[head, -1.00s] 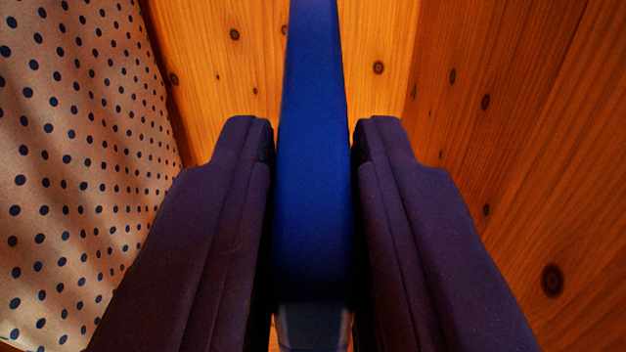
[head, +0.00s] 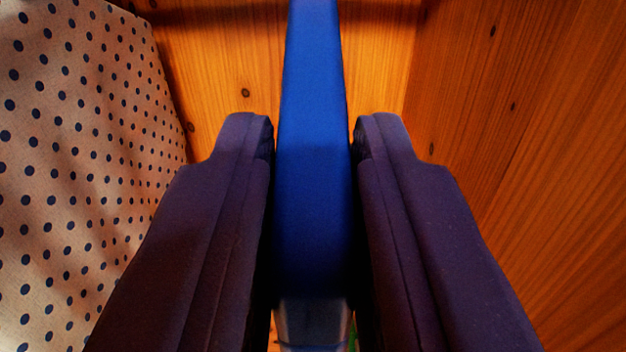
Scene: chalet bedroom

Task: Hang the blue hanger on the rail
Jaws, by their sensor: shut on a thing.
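The blue hanger (head: 312,180) shows as a thick blue bar seen end-on, running from between my fingers up past the top edge of the picture. My gripper (head: 313,145) is shut on it, with one dark finger on each side. The rest of the hanger is out of view or hidden behind this bar. I cannot make out the rail for certain; only a dark band crosses the wood at the top edge.
A cloth with dark dots (head: 75,180) hangs close on the left. A knotted wooden panel (head: 225,65) stands behind the hanger, and another wooden wall (head: 520,140) is on the right. A small greyish piece (head: 312,325) shows below the hanger between my fingers.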

